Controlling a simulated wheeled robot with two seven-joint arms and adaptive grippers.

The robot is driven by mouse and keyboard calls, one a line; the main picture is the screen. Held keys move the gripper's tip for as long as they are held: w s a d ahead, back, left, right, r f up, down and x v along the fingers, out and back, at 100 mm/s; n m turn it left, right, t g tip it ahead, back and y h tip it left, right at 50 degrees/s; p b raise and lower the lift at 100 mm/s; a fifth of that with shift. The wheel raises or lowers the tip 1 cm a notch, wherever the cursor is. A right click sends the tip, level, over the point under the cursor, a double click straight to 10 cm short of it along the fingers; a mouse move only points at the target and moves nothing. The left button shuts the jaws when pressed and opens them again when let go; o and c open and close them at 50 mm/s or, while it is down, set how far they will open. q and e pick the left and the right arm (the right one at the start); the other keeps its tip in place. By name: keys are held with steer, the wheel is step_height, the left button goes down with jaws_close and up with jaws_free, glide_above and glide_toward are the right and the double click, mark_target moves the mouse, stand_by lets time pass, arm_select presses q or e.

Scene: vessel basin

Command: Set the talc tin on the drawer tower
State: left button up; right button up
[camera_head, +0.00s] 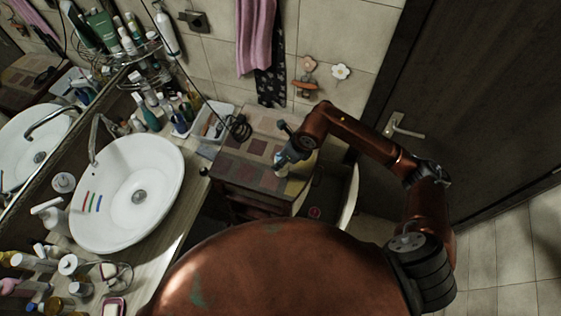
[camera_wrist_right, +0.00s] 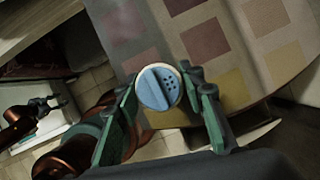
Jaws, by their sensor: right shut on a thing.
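The talc tin shows in the right wrist view as a round blue lid (camera_wrist_right: 157,88) with small holes, between my right gripper's fingers (camera_wrist_right: 160,95). In the head view its pale body (camera_head: 282,171) is just below my right gripper (camera_head: 284,160), which is shut on it. The drawer tower (camera_head: 243,172) has a checkered patchwork top and dark drawers. The tin is over the top's right part near its edge; I cannot tell whether it touches. My left gripper (camera_wrist_right: 48,103) appears small at the left of the wrist view, its jaws unclear; it is not in the head view.
A white basin (camera_head: 130,195) stands on the counter at left, with bottles around it. A rounded pale bin (camera_head: 347,198) stands right of the tower. Much of the patchwork top is bare.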

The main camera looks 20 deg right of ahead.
steer(key=shift+w+f, duration=0.35)
steer(key=shift+f, duration=0.1)
step_height(320, 180, down, 2)
steer(key=shift+a+f+p, duration=0.1)
steer(key=shift+p, duration=0.75)
steer(key=shift+f, duration=0.4)
steer(key=o, duration=1.3)
steer(key=shift+f, duration=0.1)
steer(key=shift+o, duration=0.2)
